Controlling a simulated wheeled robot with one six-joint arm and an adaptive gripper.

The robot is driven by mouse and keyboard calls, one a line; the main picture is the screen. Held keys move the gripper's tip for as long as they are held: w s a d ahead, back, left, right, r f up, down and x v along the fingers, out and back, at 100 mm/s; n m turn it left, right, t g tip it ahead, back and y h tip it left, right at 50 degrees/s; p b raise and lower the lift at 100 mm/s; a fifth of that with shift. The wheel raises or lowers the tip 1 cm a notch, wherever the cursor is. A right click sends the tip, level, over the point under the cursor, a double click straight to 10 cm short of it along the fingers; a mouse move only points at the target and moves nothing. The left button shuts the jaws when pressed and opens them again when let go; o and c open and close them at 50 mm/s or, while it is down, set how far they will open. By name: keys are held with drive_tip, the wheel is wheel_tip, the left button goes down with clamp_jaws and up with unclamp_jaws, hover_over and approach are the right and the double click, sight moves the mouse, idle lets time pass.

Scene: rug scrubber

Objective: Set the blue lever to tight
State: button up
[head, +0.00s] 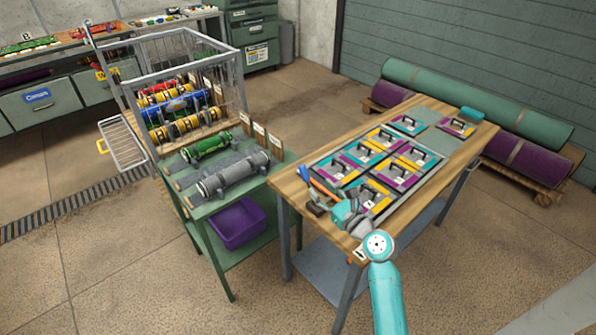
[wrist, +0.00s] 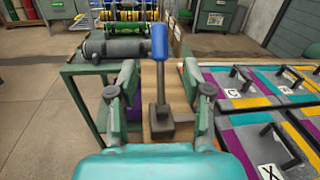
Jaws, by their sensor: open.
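The blue lever has a blue grip (wrist: 159,45) on a dark grey shaft, rising from a dark block base (wrist: 165,125) on the wooden table edge. In the wrist view it stands nearly upright. The blue grip also shows in the head view (head: 304,173), left of my gripper (head: 337,206). In the wrist view my gripper (wrist: 159,78) is open, with one finger on each side of the shaft. The fingers look apart from the lever; the exact depth is hard to tell. I cannot read any tight marking.
A board (head: 444,160) of purple, teal and yellow tiles with black handles lies right of the lever. A green stand (head: 222,207) with grey and green rollers is to the left, with a wire cage (head: 240,70) behind. Rolled rugs (head: 480,105) lie beyond the table.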

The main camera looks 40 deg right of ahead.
sight(307, 175)
drive_tip(key=w, duration=0.9)
drive_tip(key=shift+w+d, duration=0.4)
clamp_jaws()
